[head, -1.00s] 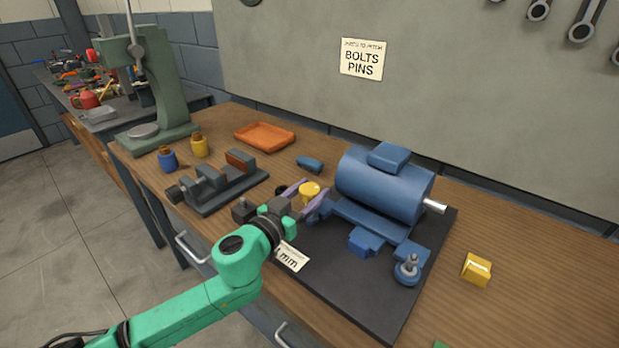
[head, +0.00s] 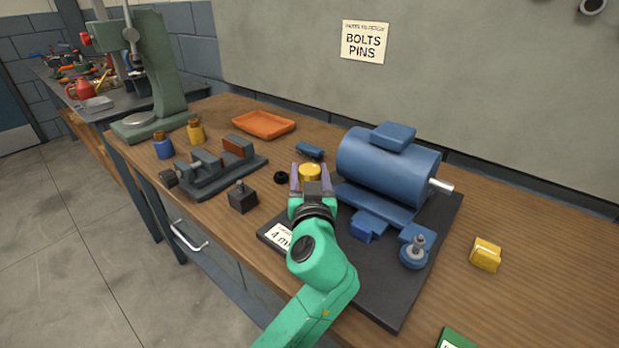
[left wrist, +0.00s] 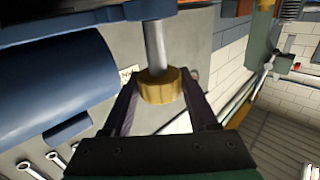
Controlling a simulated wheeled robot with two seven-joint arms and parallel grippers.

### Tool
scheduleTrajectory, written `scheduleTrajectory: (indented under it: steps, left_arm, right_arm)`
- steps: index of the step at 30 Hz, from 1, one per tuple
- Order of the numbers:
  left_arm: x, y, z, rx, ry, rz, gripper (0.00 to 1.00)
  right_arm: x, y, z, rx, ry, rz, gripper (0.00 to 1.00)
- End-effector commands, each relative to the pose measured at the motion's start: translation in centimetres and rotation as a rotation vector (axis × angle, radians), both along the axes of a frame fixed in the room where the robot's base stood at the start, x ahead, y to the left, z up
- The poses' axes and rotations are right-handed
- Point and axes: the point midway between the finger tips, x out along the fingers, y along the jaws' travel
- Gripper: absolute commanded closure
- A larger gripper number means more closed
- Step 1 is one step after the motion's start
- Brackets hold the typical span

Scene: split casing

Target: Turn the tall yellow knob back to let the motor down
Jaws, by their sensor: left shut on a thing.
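The yellow knob (head: 311,171) sits at the left end of the blue motor (head: 388,170). In the left wrist view the knob (left wrist: 160,87) is on a grey metal shaft, between the two fingers of my left gripper (left wrist: 158,98). My left gripper (head: 311,182) is shut on the knob, with a purple finger on either side of it in the head view. The motor rests on a dark base plate (head: 385,290). In the left wrist view the motor (left wrist: 60,80) fills the left side. My right gripper is not in view.
A small dark block (head: 242,198) and a vise (head: 215,170) lie left of my gripper. An orange tray (head: 263,123) and blue and yellow bottles are behind. A yellow block (head: 486,254) lies right of the plate. The bench's right side has free room.

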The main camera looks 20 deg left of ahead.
Motion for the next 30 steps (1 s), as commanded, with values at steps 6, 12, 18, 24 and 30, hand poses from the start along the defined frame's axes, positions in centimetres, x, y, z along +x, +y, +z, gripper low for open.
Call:
scheduleTrajectory:
  steps: [6,12,18,24,30]
  left_arm:
    - [0.0,0.0,0.3,0.004,-0.006,0.009,0.96]
    - [0.0,0.0,0.3,0.005,-0.007,0.009,0.96]
    - [0.0,0.0,0.2,0.003,-0.005,0.008,0.11]
    - [0.0,0.0,0.1,0.002,-0.004,0.007,0.11]
    - [-1.6,-0.6,-0.1,0.0,-0.002,0.006,0.11]
  right_arm:
    - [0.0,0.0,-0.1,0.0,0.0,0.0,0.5]
    - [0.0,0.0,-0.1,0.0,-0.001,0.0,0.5]
    - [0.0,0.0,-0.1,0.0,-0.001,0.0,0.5]
    - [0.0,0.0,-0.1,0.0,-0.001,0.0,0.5]
    - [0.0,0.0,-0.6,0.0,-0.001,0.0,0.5]
